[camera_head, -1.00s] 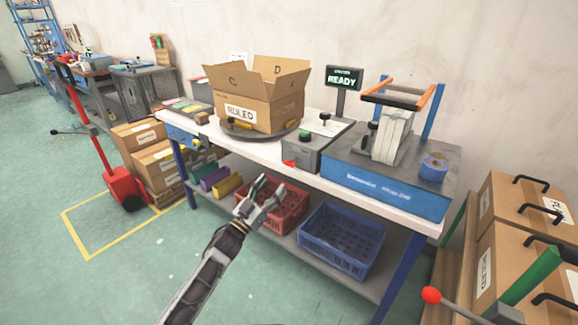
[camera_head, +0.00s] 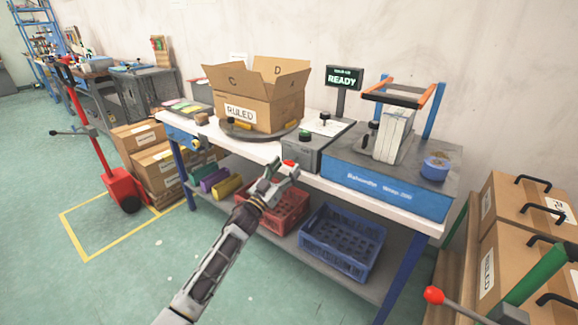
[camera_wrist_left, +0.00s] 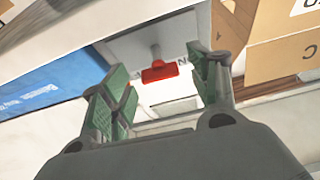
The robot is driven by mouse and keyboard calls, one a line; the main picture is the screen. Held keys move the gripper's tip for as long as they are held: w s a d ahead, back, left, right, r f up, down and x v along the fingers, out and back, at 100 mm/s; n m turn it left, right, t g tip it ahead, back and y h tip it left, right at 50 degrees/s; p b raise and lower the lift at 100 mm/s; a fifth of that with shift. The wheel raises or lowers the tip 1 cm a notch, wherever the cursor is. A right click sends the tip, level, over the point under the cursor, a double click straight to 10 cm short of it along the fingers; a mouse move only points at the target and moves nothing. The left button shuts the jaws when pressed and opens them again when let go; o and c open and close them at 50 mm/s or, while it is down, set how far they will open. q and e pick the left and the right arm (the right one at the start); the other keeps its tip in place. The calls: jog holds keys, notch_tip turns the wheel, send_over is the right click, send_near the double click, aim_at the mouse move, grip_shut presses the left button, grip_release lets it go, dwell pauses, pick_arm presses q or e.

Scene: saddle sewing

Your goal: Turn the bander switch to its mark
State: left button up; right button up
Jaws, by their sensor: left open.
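The red switch (camera_head: 289,162) sits on the front of a grey box (camera_head: 307,155) on the bench. In the left wrist view it is a red bar-shaped handle (camera_wrist_left: 160,72) on a pale panel, with small dark marks beside it. My left gripper (camera_head: 283,170) is just in front of it and below it in the head view. In the left wrist view the green-padded fingers (camera_wrist_left: 160,85) are apart, with the handle seen between and beyond them. I cannot tell whether they touch it. The right gripper is not in view.
A "RULED" carton (camera_head: 256,100) stands on a turntable on the bench (camera_head: 265,150). A screen (camera_head: 343,78) reads "READY". A blue-fronted unit (camera_head: 390,190) is to the right. Red (camera_head: 280,215) and blue crates (camera_head: 340,243) are on the lower shelf.

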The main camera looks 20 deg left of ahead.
aim_at(292, 161)
pick_arm(q)
jog(key=shift+x, duration=1.15)
jog(key=shift+c, duration=0.3)
jog(key=c, duration=1)
